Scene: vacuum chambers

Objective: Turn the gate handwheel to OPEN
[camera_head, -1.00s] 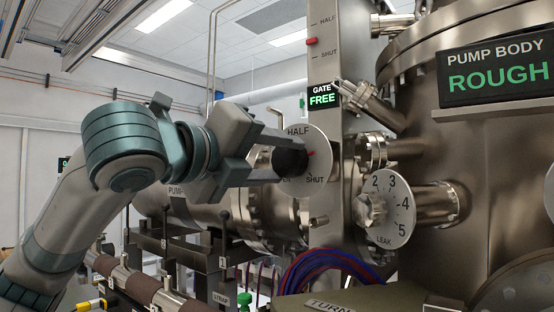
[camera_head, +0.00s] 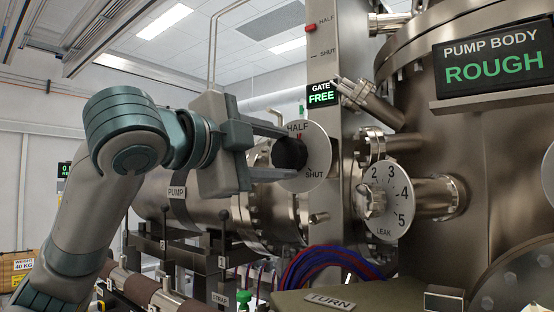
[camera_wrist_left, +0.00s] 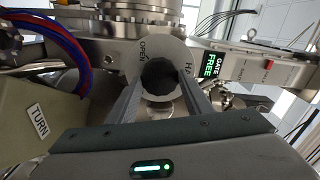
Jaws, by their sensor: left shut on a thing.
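The gate handwheel (camera_head: 289,154) is a black round knob on a pale dial plate (camera_head: 318,150). HALF and SHUT are readable on the plate in the head view; a red pointer shows close to HALF. My left gripper (camera_head: 287,153) reaches in from the left, with one finger above and one below the knob, shut on it. In the left wrist view the knob (camera_wrist_left: 160,76) sits between both fingers, with OPEN and HALF on the plate behind. My right gripper is not in view.
The GATE sign (camera_head: 321,94) reads FREE. The LEAK dial (camera_head: 390,213) is right of the handwheel, near the large chamber, whose PUMP BODY sign (camera_head: 495,62) reads ROUGH. Red and blue cables (camera_head: 325,268) and a TURN plate (camera_head: 330,301) lie below.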

